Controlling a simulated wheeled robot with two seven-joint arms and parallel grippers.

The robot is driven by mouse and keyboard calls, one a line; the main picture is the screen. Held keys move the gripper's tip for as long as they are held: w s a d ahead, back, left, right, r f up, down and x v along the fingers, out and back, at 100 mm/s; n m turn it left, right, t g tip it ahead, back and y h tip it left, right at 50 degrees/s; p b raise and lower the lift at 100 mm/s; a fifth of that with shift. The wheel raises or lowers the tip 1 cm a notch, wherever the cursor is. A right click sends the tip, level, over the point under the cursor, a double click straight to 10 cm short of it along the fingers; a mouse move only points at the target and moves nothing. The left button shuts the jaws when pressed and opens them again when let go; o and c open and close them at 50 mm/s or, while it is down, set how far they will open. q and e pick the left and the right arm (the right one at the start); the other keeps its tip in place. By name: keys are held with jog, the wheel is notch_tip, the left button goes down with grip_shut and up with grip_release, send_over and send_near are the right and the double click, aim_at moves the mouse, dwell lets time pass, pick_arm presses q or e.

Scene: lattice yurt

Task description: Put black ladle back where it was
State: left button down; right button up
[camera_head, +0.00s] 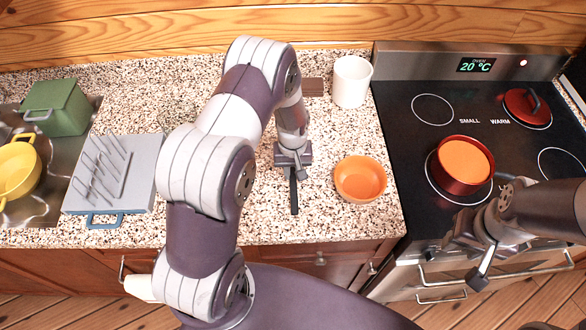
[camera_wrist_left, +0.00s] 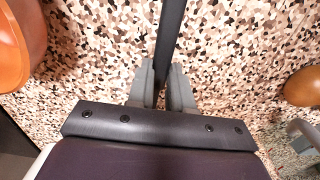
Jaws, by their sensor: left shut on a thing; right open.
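The black ladle (camera_head: 294,195) shows as a dark straight handle over the speckled counter, left of the orange bowl. My left gripper (camera_head: 292,165) is shut on this handle. In the left wrist view the handle (camera_wrist_left: 171,35) runs up and out of frame from between the fingers (camera_wrist_left: 162,88). The ladle's scoop end cannot be made out in either view. I cannot tell whether the handle touches the counter. My right gripper (camera_head: 462,260) is open and empty, in front of the stove near its front edge.
An orange bowl (camera_head: 360,179) and a white cup (camera_head: 351,82) stand on the counter. A red pot (camera_head: 463,187) and a red lid (camera_head: 520,112) are on the stove. A grey dish rack (camera_head: 140,170), green box (camera_head: 64,112) and yellow pot (camera_head: 18,168) are at left.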

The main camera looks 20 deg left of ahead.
pick_arm(q)
jog(key=shift+w+d+f, duration=0.15)
jog(key=shift+w+f, duration=0.05)
jog(key=shift+f, duration=0.55)
jog(key=shift+s+f, duration=0.1)
jog(key=shift+f, duration=0.05)
jog(key=c, duration=1.1)
grip_release()
jog(key=shift+o, duration=0.4)
